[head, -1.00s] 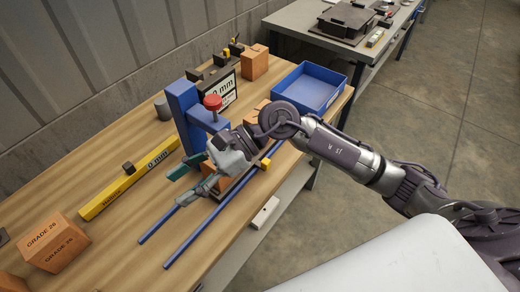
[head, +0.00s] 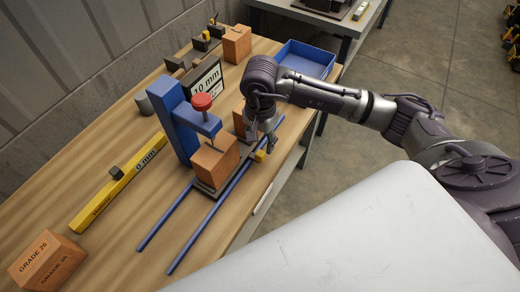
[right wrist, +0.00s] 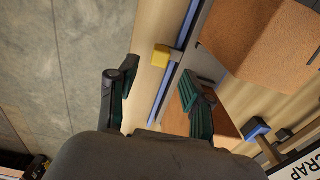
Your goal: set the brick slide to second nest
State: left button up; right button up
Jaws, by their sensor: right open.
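An orange brick (head: 214,162) sits on the dark slide plate (head: 205,189), on two parallel blue rails (head: 205,235). It stands beside the blue upright frame (head: 178,125), below its arm with a red knob (head: 201,102). A yellow tab (head: 260,156) shows at the slide's right side and also in the right wrist view (right wrist: 161,58). My right gripper (head: 263,142) is open and empty, close to the tab. In the right wrist view the tab appears between its spread fingers (right wrist: 158,92); contact cannot be told. My left gripper is not in view. No nest can be made out clearly.
Another brick (head: 239,123) is partly behind my right gripper. A "10 mm" sign (head: 205,88), a blue tray (head: 306,58) and a brick (head: 237,43) stand farther back. A yellow ruler (head: 115,192) and a "GRADE 26" brick (head: 47,259) lie left; bare wood lies between.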

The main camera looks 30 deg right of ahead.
aim_at(260, 153)
notch_tip(260, 153, down, 6)
jog(key=shift+f+p, duration=0.1)
jog(key=shift+p, duration=0.3)
jog(key=shift+c, duration=0.3)
grip_shut()
